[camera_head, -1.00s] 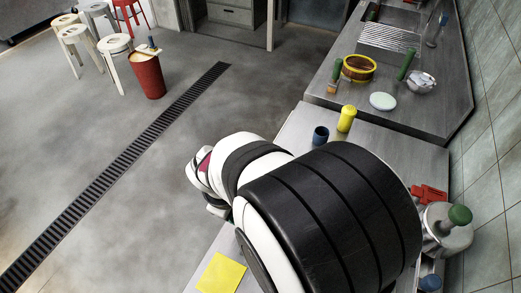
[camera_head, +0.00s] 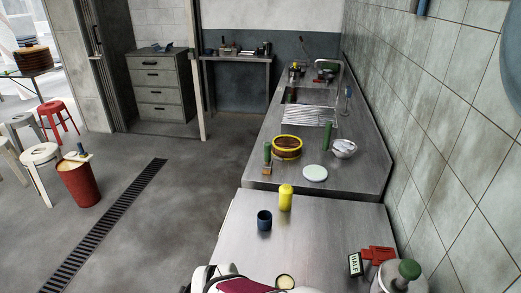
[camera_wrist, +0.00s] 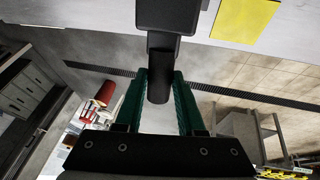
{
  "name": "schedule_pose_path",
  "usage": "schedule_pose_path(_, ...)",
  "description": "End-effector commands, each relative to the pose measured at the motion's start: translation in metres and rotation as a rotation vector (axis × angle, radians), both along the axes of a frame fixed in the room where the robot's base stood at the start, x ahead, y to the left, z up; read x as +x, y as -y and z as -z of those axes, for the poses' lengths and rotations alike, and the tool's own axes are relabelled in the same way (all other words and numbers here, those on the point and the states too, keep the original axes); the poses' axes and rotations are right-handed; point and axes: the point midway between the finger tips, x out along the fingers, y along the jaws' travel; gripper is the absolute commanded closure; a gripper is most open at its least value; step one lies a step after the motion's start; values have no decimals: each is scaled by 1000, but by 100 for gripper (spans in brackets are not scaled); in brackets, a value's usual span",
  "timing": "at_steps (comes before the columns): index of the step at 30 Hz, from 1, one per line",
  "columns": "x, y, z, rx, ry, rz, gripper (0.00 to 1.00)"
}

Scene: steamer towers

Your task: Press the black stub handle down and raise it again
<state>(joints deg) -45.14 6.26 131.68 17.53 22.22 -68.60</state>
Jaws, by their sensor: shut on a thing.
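The black stub handle (camera_wrist: 159,78) hangs from a black block (camera_wrist: 166,16) at the top middle of the wrist view. My gripper (camera_wrist: 160,76) has a green finger on each side of the stub and is shut on it. The stub's rounded end reaches down between the fingers. In the head view the handle and the gripper fingers do not show; only a white and dark red part of my arm shows at the bottom edge.
A yellow sheet (camera_wrist: 243,20) lies by the block on the grey surface. On the metal counter (camera_head: 330,225) stand a blue cup (camera_head: 264,220), a yellow bottle (camera_head: 286,198), a HALF card (camera_head: 354,264), a red object (camera_head: 378,254) and a green-knobbed metal vessel (camera_head: 400,280).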

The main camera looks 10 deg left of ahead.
Motion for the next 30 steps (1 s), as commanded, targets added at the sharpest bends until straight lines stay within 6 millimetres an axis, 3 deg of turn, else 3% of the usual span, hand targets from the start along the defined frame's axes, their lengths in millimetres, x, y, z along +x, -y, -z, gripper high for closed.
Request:
schedule_pose_path(5, -1, 1, 1, -3, -3, 0, 100)
schedule_pose_path(6, -1, 1, 1, -4, -4, 0, 60)
schedule_pose_path(11, -1, 0, 1, -3, -3, 0, 32)
schedule_pose_path(22, -1, 3, -8, 0, 0, 0, 32)
schedule_pose_path(26, -7, 14, -37, 4, 4, 0, 32)
schedule_pose_path(30, -16, 33, -80, 4, 6, 3, 32)
